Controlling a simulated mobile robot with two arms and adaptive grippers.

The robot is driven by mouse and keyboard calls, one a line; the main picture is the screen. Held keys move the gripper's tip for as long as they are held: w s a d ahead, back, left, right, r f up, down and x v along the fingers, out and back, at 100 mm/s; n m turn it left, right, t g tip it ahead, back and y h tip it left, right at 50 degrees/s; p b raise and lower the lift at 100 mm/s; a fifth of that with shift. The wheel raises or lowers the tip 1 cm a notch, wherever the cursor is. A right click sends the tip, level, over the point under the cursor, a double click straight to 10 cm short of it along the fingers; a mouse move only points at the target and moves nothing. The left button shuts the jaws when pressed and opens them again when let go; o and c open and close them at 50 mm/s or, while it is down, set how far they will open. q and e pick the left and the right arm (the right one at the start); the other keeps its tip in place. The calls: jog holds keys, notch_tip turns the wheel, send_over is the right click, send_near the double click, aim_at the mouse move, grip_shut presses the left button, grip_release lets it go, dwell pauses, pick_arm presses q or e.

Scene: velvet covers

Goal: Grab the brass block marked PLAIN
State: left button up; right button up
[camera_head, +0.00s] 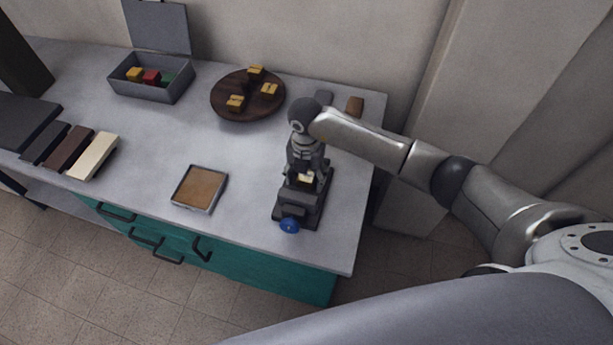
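Several brass blocks sit on a round dark wooden board (222,98) at the back; one is the rear brass block (256,70), another the right one (269,89), another the front one (236,102). Their markings are too small to read, so I cannot tell which is PLAIN. My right gripper (307,181) points down over a dark vise-like device (312,213) with a blue knob (289,225). A small pale yellow block (306,178) shows between its fingers. I cannot tell whether they touch it. My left gripper is not in view.
An open grey box (150,93) with coloured blocks stands at the back left. A shallow brown-bottomed tray (200,188) lies at the front middle. Dark, brown and cream slabs (92,156) lie at left. A brown block (355,106) is behind my arm. Table between is clear.

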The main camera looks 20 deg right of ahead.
jog(key=c, duration=1.2)
jog(key=shift+w+r, duration=0.1)
